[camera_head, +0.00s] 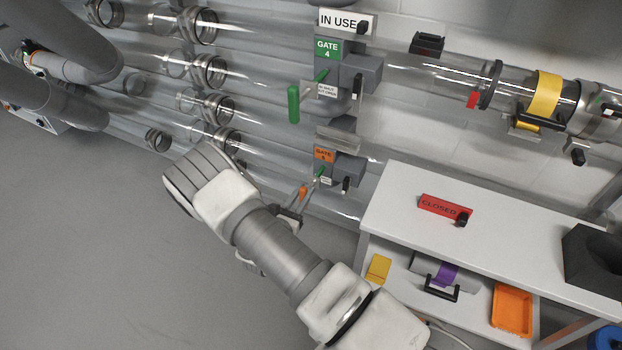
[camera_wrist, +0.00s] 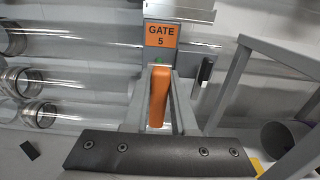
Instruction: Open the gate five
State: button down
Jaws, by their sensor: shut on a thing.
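The gate five unit shows an orange "GATE 5" label (camera_head: 324,155) on the lower tube in the head view, and the same label (camera_wrist: 161,36) is near the top of the wrist view. Its orange handle (camera_wrist: 158,96) hangs below the label, with a small green part behind it. In the head view the handle's orange (camera_head: 303,192) shows just beyond my wrist. My gripper (camera_wrist: 160,78) is shut on the orange handle, one finger on each side of it. My arm hides part of the lower tube in the head view.
Gate 4 (camera_head: 327,48), with a green handle (camera_head: 294,104), sits directly above under an "IN USE" sign (camera_head: 346,21). A white shelf table (camera_head: 400,190) with a red "CLOSED" sign (camera_head: 446,208) stands close on the right. Grey floor (camera_head: 130,250) is clear on the left.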

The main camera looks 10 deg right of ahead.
jog(key=v, duration=0.3)
jog(key=c, duration=0.7)
grip_release()
jog(key=p+v, duration=0.3)
jog(key=v, duration=1.4)
jog(key=shift+s, duration=0.1)
jog(key=shift+r, duration=0.1)
